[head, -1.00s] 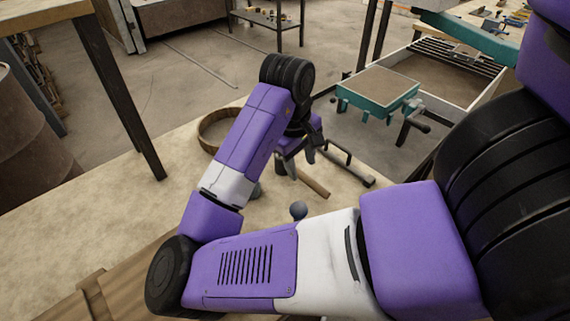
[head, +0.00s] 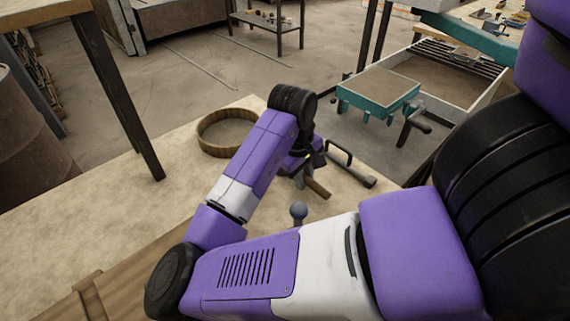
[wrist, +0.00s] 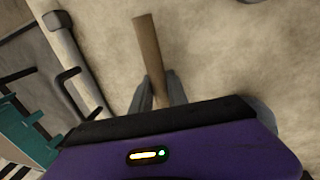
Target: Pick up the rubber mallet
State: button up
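A wooden handle, which I take to be the rubber mallet's (head: 317,188), lies on the pale tabletop; its head is not clearly visible. The handle also shows in the wrist view (wrist: 149,45), running up from between the fingers. My gripper (head: 302,180) is low over the table at the handle, partly hidden by my own wrist. In the wrist view, the two grey fingers of my gripper (wrist: 158,88) stand on either side of the handle and look open. I cannot tell whether either finger touches it.
A grey bar tool with a black handle (head: 352,170) lies close to the right. A round wooden ring (head: 228,133) lies at the back left. A small grey ball-topped object (head: 298,210) is nearer. A teal-framed tray (head: 378,92) stands beyond the table's right edge.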

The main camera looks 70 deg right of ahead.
grip_shut()
notch_tip(320, 180, up, 20)
jog(key=p, duration=0.4)
